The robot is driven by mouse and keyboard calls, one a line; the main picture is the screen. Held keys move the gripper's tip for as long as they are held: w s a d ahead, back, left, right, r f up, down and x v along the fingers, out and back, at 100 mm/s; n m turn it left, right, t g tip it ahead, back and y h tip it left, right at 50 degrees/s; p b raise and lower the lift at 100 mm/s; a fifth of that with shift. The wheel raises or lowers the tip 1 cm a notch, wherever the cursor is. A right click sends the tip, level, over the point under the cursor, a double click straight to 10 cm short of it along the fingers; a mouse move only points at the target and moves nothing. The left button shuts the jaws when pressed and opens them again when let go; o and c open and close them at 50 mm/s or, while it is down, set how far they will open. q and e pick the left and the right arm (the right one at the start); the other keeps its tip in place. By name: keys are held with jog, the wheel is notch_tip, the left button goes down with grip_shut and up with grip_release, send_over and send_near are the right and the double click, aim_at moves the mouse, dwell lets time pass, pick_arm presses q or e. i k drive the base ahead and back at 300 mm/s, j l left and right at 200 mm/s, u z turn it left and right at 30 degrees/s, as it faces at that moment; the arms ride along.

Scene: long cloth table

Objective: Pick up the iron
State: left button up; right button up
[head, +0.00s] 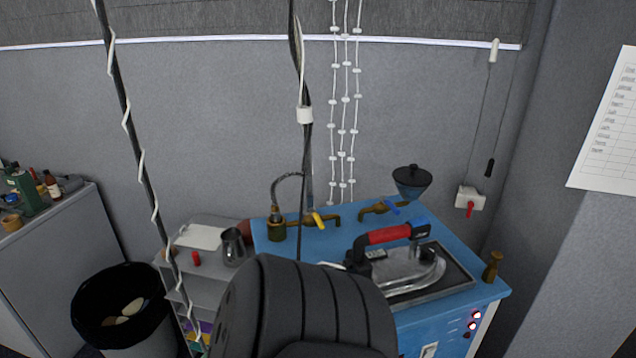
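The iron (410,268) stands on a dark rectangular plate (462,280) set in the top of a blue cabinet (330,243). It has a grey metal body and a red and black handle (388,235) on top. A light-coloured cord seems to run from its left end. Neither of my grippers is in the head view, and nothing is seen touching the iron.
What looks like a black ribbed chair back (305,305) covers the cabinet's front left. Brass taps (320,220) and a dark funnel-like cup (411,180) stand behind the iron. A grey shelf (190,255) and black bin (120,310) are left. A wall closes the right.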

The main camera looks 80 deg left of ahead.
aim_at(400, 272)
jog(key=u, duration=0.45)
jog(key=j+u, duration=0.15)
jog(key=u, duration=0.8)
jog(key=i+u, duration=0.1)
jog(key=u, duration=0.35)
jog(key=k+l+u, duration=0.2)
jog(key=i, duration=0.05)
